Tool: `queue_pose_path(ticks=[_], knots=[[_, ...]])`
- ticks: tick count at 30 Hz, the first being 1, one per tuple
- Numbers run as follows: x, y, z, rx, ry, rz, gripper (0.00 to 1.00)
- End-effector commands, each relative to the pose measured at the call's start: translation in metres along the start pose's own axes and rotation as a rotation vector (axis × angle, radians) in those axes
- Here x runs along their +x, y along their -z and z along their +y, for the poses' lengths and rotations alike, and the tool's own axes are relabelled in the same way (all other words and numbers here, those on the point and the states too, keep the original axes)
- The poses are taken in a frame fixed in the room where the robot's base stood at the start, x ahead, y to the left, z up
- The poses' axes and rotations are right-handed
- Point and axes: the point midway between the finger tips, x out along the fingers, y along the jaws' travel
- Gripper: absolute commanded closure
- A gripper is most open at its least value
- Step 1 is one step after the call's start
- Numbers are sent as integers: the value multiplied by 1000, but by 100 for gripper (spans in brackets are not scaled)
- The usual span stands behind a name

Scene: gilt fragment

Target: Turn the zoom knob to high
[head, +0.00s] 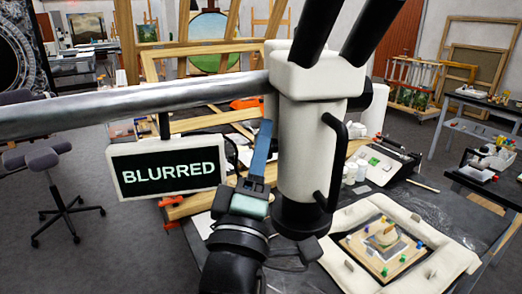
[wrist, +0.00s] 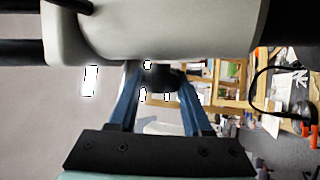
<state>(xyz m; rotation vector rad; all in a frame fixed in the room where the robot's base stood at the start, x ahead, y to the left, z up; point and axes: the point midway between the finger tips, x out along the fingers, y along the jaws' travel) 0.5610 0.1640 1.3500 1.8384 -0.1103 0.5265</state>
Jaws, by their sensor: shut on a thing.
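The white microscope (head: 303,150) stands upright in the middle of the head view, with black eyepiece tubes on top and a dark lens end below. My gripper (head: 266,124) reaches up along its left side, blue fingers against the head. In the wrist view my gripper (wrist: 158,80) has a blue finger on each side of a dark round knob (wrist: 160,78) under the white housing (wrist: 160,30), and is shut on it. The knob's markings and setting cannot be read. In the head view the fingers hide this knob. Another black knob (head: 376,96) shows on the right side.
A screen (head: 168,170) reading "BLURRED" hangs left from a metal bar (head: 130,108). Below the lens, a padded white frame (head: 448,262) surrounds a painted fragment (head: 385,245) on the dark table. A stool (head: 62,190) stands left. Easels and wooden frames fill the back.

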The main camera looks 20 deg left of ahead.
Motion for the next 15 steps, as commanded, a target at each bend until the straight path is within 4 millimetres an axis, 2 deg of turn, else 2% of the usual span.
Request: queue_pose_path(ticks=[1,2,6,7,15], knots=[[0,0,-1,3,2,0,100],[0,0,-1,3,2,0,49],[0,0,-1,3,2,0,24],[0,0,0,3,2,0,21],[-1,0,0,2,1,0,21]])
